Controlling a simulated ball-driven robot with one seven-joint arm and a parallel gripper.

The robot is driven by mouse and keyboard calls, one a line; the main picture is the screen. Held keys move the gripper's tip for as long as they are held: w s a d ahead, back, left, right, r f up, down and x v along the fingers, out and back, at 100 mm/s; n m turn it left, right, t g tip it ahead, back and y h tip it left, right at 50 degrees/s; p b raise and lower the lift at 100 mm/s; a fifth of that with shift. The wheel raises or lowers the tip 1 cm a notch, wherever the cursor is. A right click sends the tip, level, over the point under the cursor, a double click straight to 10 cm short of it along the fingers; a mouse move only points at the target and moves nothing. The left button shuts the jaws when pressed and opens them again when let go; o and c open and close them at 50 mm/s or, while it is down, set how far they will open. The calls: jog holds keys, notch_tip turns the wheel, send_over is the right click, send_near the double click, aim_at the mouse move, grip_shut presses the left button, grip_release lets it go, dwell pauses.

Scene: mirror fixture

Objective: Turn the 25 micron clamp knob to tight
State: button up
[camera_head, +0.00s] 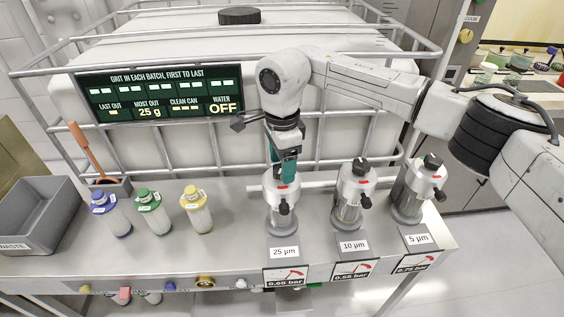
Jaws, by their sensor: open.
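The 25 µm filter housing (281,222) stands on the steel bench behind its "25 µm" label (284,252). It has a white head with a red mark, and a black handle (283,209) at its front. My gripper (283,172) points down directly over this head. Its jaws are open, with teal-green parts showing. The top of the head, where the neighbouring housings carry a black knob, is hidden behind my gripper. I cannot tell whether the jaws touch a knob there, or how it is turned.
The 10 µm housing (348,214) and 5 µm housing (407,205) stand close on the right, with black top knobs. Blue-, green- and yellow-capped bottles (153,217) and a grey waste bin (41,221) are left. A caged white tank (180,48) and sign (160,93) stand behind.

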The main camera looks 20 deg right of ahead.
jog(key=shift+f, duration=0.5)
jog(key=c, duration=1.1)
